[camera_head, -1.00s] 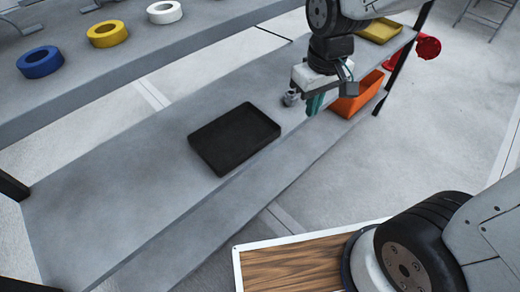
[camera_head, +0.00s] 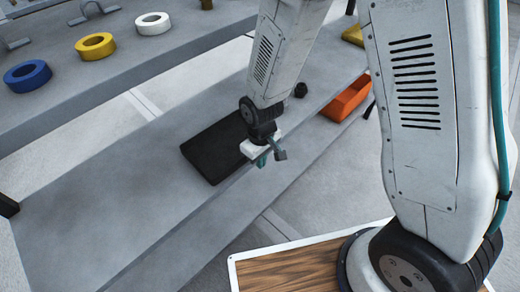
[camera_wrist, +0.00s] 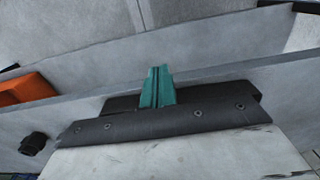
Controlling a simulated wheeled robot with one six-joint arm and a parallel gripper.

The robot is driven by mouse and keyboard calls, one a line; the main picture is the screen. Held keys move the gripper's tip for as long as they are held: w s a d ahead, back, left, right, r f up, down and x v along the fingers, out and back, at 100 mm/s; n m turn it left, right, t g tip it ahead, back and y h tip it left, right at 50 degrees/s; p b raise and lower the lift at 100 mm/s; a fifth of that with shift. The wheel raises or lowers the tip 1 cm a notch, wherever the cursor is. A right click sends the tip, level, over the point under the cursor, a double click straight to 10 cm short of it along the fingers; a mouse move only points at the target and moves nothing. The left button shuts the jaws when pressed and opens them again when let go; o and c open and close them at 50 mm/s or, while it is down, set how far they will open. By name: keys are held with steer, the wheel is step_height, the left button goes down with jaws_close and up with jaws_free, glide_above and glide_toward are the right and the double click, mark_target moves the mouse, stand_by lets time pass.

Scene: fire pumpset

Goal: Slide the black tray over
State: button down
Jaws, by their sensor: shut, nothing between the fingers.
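The black tray (camera_head: 212,150) lies flat on the grey shelf, with its right part hidden behind my arm in the head view. My gripper (camera_head: 262,159) is shut and empty, with teal fingers, pointing down by the tray's right side near the shelf's front edge. I cannot tell whether it touches the tray. In the wrist view the shut fingers (camera_wrist: 157,85) stand together at the centre. A dark shape shows behind their base there, but I cannot tell whether it is the tray.
An orange bin (camera_head: 346,98) and a small black object (camera_head: 300,90) are right of the tray. Blue (camera_head: 28,75), yellow (camera_head: 95,46) and white (camera_head: 152,23) rings stand on the back ledge. The shelf left of the tray is clear.

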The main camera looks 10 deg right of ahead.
steer(key=w+a+f, duration=0.2)
steer(key=w, duration=0.1)
steer(key=shift+w+a+f, duration=0.1)
steer(key=shift+w+f, duration=0.05)
steer(key=shift+f, duration=0.2)
